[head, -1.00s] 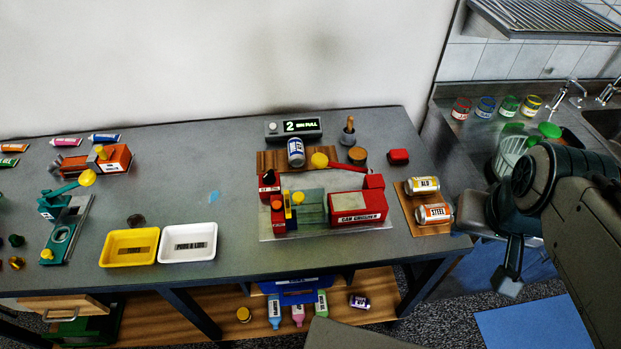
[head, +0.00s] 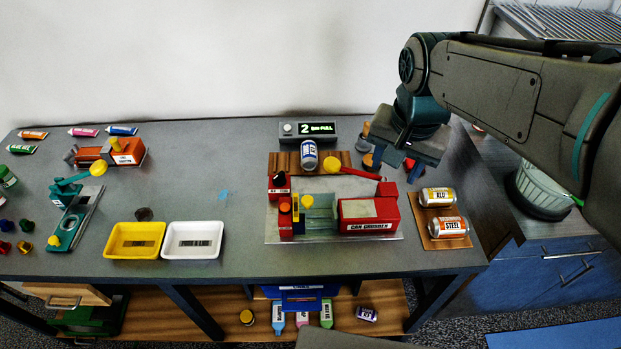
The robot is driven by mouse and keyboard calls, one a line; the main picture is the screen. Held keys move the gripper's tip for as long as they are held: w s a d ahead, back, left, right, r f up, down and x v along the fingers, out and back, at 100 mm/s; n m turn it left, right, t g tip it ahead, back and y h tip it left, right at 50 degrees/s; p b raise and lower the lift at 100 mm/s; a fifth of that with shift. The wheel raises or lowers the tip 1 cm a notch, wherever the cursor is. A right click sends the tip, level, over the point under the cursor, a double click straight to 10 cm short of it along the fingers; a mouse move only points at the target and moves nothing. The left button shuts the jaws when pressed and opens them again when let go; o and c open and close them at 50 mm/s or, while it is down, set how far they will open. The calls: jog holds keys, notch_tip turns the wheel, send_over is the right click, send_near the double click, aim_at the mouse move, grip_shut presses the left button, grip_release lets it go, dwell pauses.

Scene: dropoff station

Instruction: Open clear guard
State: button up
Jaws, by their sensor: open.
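The clear guard (head: 320,222) is a see-through greenish panel over the crushing bay of the red can crusher (head: 368,222), with a yellow knob (head: 308,201) at its upper left edge. The guard looks closed, though its exact edges are hard to make out. My gripper (head: 396,168) is open and points down over the back right of the bench, behind and to the right of the crusher. It is apart from the guard and looks empty. It partly hides a red block (head: 409,163) and small brown items beside it.
A blue-labelled can (head: 309,155) stands on a wooden rack behind the crusher. A red lever with a yellow ball (head: 332,164) crosses the crusher's back. Two cans (head: 437,197) lie on a board at right. Yellow (head: 134,254) and white (head: 191,254) trays sit left.

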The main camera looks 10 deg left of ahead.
aim_at(307, 200)
jog(key=w+a+f+m+g+b, duration=0.1)
jog(key=w+a+f+m, duration=0.15)
jog(key=a, duration=0.55)
jog(key=w+a+f+m+g+b, duration=0.1)
jog(key=w+a+f, duration=0.15)
jog(key=a, duration=0.65)
jog(key=f, duration=0.9)
jog(key=f+p, duration=0.1)
jog(key=f, duration=0.3)
jog(key=shift+d+f, duration=0.25)
jog(key=shift+f, duration=0.05)
